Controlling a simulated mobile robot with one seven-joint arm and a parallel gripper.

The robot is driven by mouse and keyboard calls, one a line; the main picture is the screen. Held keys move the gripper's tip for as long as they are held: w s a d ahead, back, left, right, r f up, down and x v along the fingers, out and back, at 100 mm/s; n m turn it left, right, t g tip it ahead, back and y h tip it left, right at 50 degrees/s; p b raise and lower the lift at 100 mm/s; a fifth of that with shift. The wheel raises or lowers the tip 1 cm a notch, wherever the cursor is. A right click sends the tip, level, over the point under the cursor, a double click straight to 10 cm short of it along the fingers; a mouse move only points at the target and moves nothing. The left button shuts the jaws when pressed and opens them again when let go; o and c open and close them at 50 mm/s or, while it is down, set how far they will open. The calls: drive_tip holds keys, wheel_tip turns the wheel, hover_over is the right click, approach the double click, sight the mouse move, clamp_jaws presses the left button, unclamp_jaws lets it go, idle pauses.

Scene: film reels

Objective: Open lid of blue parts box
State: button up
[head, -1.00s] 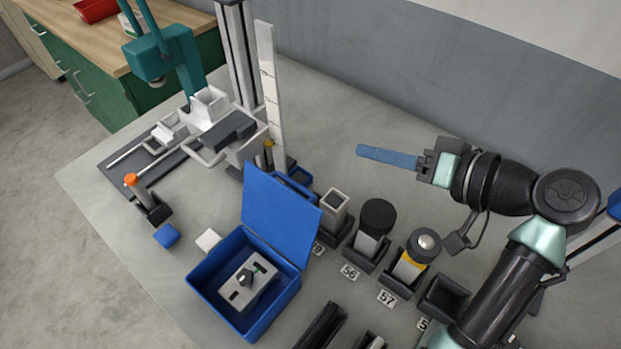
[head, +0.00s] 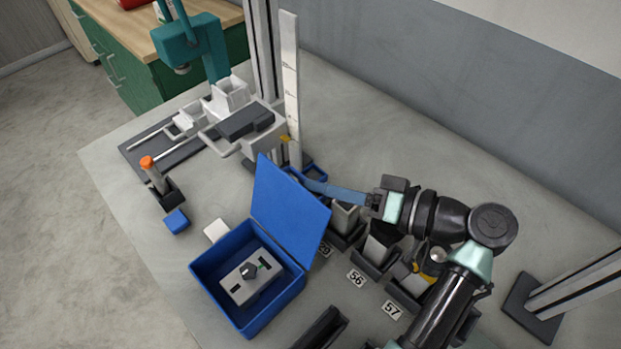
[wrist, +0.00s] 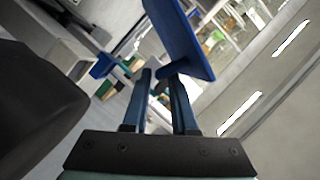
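The blue parts box (head: 210,290) stands on the bench with its lid (head: 290,212) raised open, tilted up along the box's back side. A grey block with a dark knob (head: 250,277) lies inside the box. My gripper (head: 308,183) has long blue fingers, and its tips are at the upper edge of the lid, on its back side. In the wrist view the lid (wrist: 182,38) rises beside the right fingertip; whether they touch I cannot tell. The two fingers (wrist: 156,76) stand apart with a gap and nothing visible held between them.
Dark holders with bottles (head: 380,250) stand under my arm, beside number tags. A vertical column with a white scale (head: 290,90) rises behind the lid. An orange-capped tool (head: 148,163) and a small blue block (head: 175,221) are left.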

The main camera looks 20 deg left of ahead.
drive_tip(key=shift+x, duration=1.45)
drive_tip(key=shift+c, duration=0.3)
clamp_jaws()
